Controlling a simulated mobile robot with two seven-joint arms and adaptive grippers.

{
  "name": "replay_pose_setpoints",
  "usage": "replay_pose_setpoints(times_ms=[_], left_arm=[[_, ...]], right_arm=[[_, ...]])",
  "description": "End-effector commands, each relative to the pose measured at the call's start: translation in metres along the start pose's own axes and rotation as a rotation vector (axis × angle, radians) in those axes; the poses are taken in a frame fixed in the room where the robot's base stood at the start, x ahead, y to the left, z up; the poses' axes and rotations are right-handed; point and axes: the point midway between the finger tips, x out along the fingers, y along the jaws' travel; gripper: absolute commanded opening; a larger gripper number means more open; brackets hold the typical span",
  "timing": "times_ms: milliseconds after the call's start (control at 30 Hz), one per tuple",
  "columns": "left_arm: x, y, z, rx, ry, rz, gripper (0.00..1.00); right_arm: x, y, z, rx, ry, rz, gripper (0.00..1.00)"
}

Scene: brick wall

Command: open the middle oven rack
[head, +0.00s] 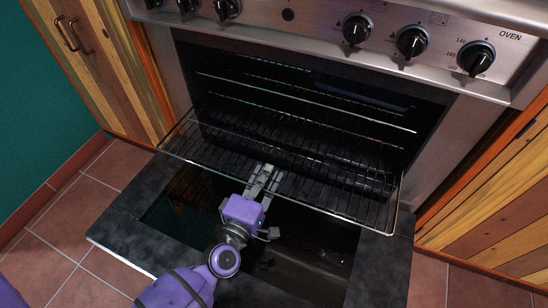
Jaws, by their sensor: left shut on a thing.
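The oven (455,115) stands in front of me with its dark door (378,262) folded down flat. A wire rack (330,185) sticks partly out of the oven over the door. Inside, thin rails or rack edges (300,97) show above it; I cannot tell exactly how many racks there are. My left gripper (267,172) reaches in from below and is shut on the front edge of the wire rack near its middle. My right gripper is not in view.
Black knobs (412,42) line the steel panel above. Wooden cabinets (100,55) flank the oven, with another at the right (500,200). The tiled floor (70,225) is clear at the left.

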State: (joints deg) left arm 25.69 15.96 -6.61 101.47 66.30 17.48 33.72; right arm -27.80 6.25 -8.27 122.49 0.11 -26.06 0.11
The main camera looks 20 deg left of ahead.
Motion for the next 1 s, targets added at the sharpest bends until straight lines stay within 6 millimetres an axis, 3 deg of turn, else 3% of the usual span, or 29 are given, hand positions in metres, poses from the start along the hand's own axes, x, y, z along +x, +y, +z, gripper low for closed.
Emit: replay_pose_setpoints(times_ms=[200,567,600,700,1000], left_arm=[[-0.0137,0.0006,-0.0003,0.000,0.000,0.001,0.00],[-0.0146,0.0005,-0.0003,0.000,0.000,0.001,0.00],[-0.0146,0.0005,-0.0003,0.000,0.000,0.001,0.11],[-0.0145,0.0004,-0.0003,0.000,0.000,0.001,0.24],[-0.0151,0.0001,-0.0001,0.000,0.000,0.000,0.25]], right_arm=[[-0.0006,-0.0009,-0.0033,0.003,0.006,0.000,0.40],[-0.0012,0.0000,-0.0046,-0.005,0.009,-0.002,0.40],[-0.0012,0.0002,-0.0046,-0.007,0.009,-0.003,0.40],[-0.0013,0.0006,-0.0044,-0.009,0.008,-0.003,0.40],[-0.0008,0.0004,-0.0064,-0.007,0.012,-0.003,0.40]])
